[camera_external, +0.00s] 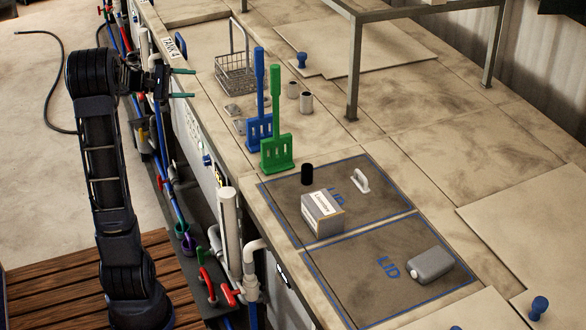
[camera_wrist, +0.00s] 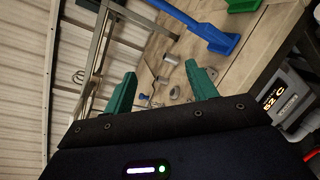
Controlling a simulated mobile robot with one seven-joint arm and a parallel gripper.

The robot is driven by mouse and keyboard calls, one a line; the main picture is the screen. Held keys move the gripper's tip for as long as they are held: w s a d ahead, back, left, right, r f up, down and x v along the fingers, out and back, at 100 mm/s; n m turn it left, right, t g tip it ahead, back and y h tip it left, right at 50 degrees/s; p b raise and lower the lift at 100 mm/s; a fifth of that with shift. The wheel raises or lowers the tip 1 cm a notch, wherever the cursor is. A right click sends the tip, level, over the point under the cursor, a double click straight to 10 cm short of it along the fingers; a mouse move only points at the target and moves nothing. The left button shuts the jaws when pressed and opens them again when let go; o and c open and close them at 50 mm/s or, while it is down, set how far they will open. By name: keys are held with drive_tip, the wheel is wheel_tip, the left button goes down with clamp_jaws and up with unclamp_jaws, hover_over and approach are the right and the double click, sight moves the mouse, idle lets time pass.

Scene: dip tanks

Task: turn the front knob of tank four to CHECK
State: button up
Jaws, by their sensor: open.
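My gripper (camera_external: 183,83) is open and empty, with its two green fingers pointing right, near the TANK 4 label (camera_external: 173,47) and above the tank's front edge. In the wrist view, the gripper (camera_wrist: 163,88) has its fingers wide apart, with the bench top and frame beyond them. The front face (camera_external: 222,180) of the tank row carries small dark and blue fittings. I cannot tell which of them is tank four's knob, or its setting. A lit display box (camera_wrist: 277,100) shows at the right of the wrist view, apart from the fingers.
A wire basket (camera_external: 236,75), a blue paddle (camera_external: 259,130) and a green paddle (camera_external: 277,152) stand on the bench near the front edge. A metal frame (camera_external: 354,75) stands behind. Pipes and hoses, including a white pipe (camera_external: 229,228), run along the front below the edge.

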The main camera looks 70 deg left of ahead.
drive_tip(key=s+a+f+n+t+y, duration=0.1)
drive_tip(key=s+a+n+t+y, duration=0.15)
drive_tip(key=s+a, duration=0.5)
approach(207, 160)
drive_tip(key=w+f, duration=0.1)
drive_tip(key=w, duration=0.6)
drive_tip(key=shift+w+a+n+y, duration=0.3)
drive_tip(key=shift+w+n+y, duration=0.05)
drive_tip(key=c, duration=1)
